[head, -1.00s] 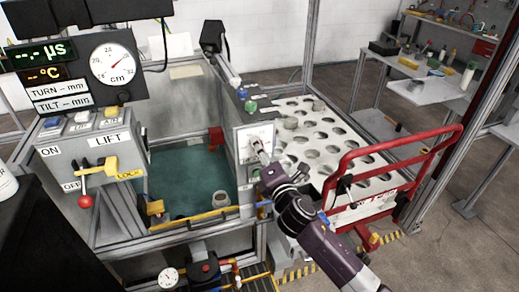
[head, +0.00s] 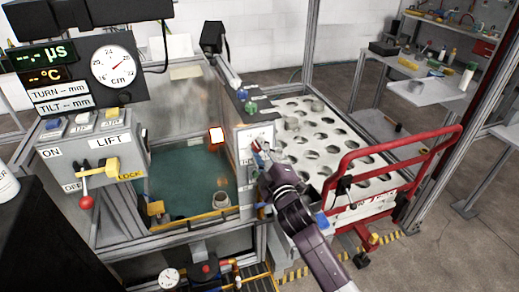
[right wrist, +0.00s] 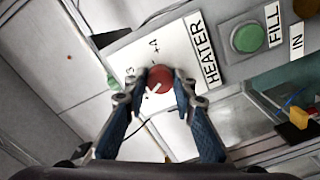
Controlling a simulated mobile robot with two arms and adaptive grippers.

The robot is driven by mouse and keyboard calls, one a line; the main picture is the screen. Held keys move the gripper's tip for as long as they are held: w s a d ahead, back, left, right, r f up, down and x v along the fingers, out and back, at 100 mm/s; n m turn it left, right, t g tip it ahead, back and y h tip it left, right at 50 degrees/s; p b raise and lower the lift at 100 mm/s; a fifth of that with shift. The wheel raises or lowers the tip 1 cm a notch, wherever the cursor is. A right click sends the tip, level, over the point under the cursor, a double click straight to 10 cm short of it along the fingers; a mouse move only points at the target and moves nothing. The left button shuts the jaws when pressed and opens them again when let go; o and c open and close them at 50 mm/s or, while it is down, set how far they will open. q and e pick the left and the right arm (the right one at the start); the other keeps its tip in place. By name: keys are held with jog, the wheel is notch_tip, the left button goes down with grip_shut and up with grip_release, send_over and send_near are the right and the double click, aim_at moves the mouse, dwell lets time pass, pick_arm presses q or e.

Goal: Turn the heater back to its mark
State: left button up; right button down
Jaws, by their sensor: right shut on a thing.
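The heater knob (right wrist: 160,79) is a round red dial on a white plate (right wrist: 128,62) labelled HEATER. In the right wrist view a white pointer line on the knob points down and left. Printed marks 3 and 4 show around it, the 4 above and the 3 to the left. My right gripper (right wrist: 155,95) has a finger on each side of the knob and is shut on it. In the head view the gripper (head: 263,153) meets the panel at the tank's right end, and the knob shows only as a small red patch (head: 257,144). My left gripper is not in view.
A green FILL button (right wrist: 248,38) sits beside the heater plate. A red tubular rail (head: 400,146) stands right of my arm.

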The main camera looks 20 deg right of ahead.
jog(key=m+p, duration=0.1)
jog(key=m, duration=0.4)
jog(key=shift+m, duration=0.3)
jog(key=m+p, duration=0.1)
jog(key=m, duration=0.4)
jog(key=shift+f+m+p, duration=0.1)
jog(key=shift+m+p, duration=0.2)
jog(key=shift+p, duration=0.1)
jog(key=c, duration=1.6)
grip_release()
jog(key=shift+s, duration=0.15)
jog(key=s, duration=1.1)
jog(key=shift+s+d, duration=0.2)
jog(key=shift+s, duration=0.2)
